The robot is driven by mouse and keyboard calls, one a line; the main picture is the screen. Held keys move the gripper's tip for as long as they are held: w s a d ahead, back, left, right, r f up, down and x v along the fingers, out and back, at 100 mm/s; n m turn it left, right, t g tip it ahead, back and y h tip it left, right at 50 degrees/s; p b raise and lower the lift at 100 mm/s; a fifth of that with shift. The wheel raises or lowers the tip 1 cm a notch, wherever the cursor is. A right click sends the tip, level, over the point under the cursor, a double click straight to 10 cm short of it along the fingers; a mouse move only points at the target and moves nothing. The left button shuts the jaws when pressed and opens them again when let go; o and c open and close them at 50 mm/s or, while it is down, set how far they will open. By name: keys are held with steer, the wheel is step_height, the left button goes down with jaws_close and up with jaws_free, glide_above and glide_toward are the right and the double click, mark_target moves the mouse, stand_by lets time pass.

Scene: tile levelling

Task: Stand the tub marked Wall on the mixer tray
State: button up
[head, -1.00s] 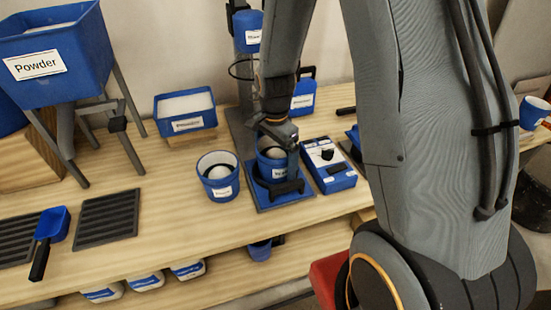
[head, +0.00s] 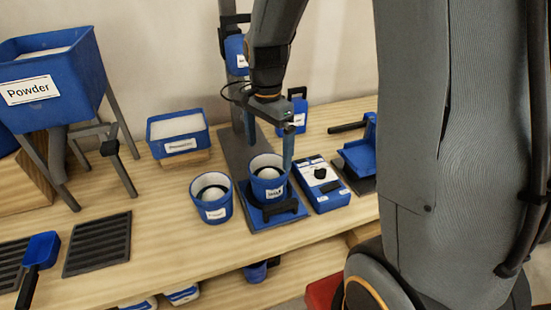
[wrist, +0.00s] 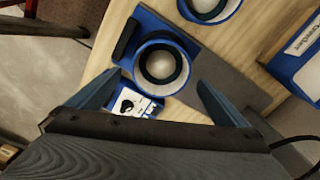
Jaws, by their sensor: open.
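A blue tub (head: 268,187) with pale contents and a dark ring inside stands upright on the blue mixer tray (head: 256,217). Its label is small and looks like Wall. My gripper (head: 269,152) is open and empty just above this tub, its fingers pointing down. In the wrist view the tub (wrist: 162,64) is ahead of the spread fingers (wrist: 160,84), apart from them. The tray (wrist: 148,24) shows around the tub, with a black bracket at its edge.
A second blue tub (head: 212,213) stands on the bench left of the tray; its label is unreadable. A blue control box (head: 325,190) with a black knob is close on the right. The mixer column (head: 236,125) rises behind.

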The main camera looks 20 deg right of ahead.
steer(key=s+d+r+n, duration=0.1)
steer(key=s+d+n, duration=0.1)
steer(key=s+n, duration=0.3)
steer(key=s+d+r+n, duration=0.2)
steer(key=s+n, duration=0.4)
steer(key=s, duration=0.6)
steer(key=shift+d, duration=0.65)
steer(key=a+r+n+p, duration=0.2)
steer(key=a+r+p, duration=0.1)
steer(key=a+p, duration=0.2)
steer(key=shift+a, duration=0.3)
